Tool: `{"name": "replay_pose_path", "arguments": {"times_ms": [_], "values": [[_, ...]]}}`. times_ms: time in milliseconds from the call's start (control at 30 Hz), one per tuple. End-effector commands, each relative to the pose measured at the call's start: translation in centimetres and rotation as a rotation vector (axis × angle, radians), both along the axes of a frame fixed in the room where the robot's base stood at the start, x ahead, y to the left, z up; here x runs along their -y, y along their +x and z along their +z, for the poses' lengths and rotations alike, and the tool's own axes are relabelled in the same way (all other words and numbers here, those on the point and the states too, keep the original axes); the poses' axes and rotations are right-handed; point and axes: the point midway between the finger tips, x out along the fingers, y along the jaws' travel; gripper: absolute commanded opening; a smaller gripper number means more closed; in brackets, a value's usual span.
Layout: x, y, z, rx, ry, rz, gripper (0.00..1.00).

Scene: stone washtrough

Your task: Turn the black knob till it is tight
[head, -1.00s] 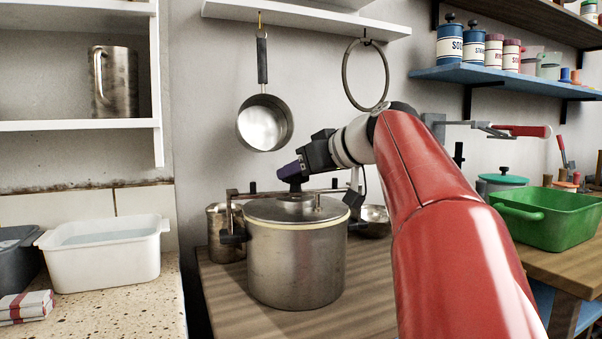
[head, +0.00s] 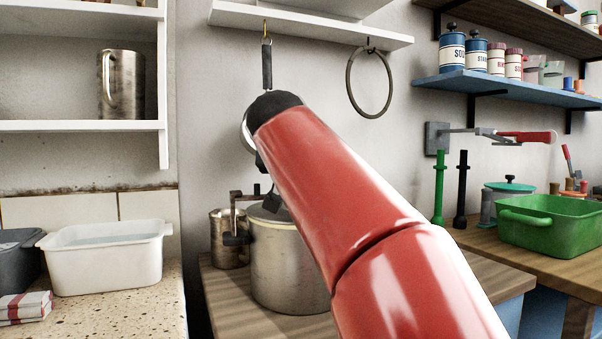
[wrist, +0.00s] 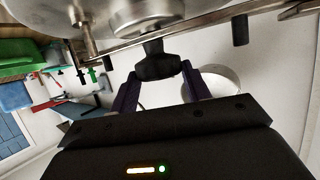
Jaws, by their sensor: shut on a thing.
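The steel pot (head: 280,268) stands on the wooden counter, its lid largely hidden behind my red arm in the head view. In the wrist view the steel lid (wrist: 125,12) and a metal bar (wrist: 205,22) across it show at the top. The black knob (wrist: 157,58) sits at this bar, between the purple fingers of my gripper (wrist: 160,76). My gripper is shut on the knob.
A steel mug (head: 228,240) stands left of the pot. A hanging saucepan is mostly behind my arm; a metal ring (head: 369,85) hangs beside it. Green (head: 438,188) and black (head: 461,190) posts stand to the right, near a green tub (head: 545,222). A white basin (head: 105,258) is at left.

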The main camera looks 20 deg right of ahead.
Motion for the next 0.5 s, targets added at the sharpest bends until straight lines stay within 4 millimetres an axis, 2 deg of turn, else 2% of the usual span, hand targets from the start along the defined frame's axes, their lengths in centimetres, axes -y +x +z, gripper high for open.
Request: {"name": "replay_pose_path", "arguments": {"times_ms": [200,500], "values": [[-0.42,0.34,0.04,-0.004,0.001,-0.177,0.24],[-0.54,0.49,-0.04,-0.004,0.003,-0.347,0.24]]}}
